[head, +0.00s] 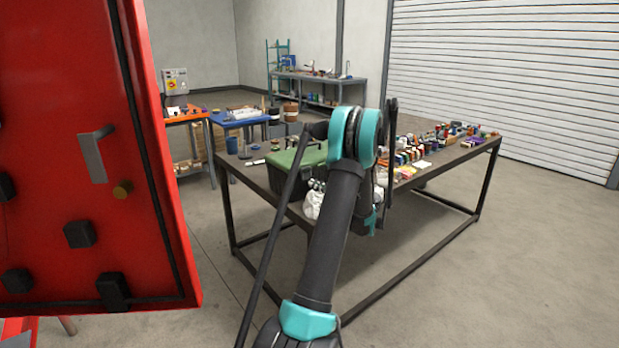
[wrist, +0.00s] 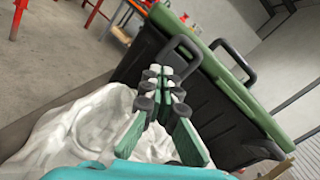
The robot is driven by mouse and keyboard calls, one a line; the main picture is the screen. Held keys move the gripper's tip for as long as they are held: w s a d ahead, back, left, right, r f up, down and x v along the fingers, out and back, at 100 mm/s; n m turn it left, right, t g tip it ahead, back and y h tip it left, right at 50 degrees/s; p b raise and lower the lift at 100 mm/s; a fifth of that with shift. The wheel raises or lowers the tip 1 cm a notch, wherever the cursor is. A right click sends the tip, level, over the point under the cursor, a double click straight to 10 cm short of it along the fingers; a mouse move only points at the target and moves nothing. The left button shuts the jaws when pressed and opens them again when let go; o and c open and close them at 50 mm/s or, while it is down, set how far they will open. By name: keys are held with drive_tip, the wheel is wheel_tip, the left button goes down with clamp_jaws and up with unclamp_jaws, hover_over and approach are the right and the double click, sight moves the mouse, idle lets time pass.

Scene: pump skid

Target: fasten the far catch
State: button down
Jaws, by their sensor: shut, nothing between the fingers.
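A dark box with a green lid (head: 300,158) stands on the dark workbench (head: 432,178), partly hidden behind my arm. In the wrist view the box (wrist: 130,68) is tilted across the picture, its green lid (wrist: 225,85) on top. Two black loops show at the lid's edge: one (wrist: 188,43) just beyond my fingertips, one (wrist: 236,60) further right. I cannot tell whether either is the far catch or a handle, or whether a catch is fastened. My gripper (wrist: 164,76) is shut and empty in front of the box's side; contact is unclear.
A crumpled white bag (wrist: 85,125) lies beside the box, below my gripper; it also shows in the head view (head: 312,206). Many small items crowd the bench's right part. A red cabinet panel (head: 60,150) stands close on the left. Open floor lies at right.

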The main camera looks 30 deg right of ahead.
drive_tip(key=shift+s+f, duration=1.65)
drive_tip(key=shift+s, duration=0.05)
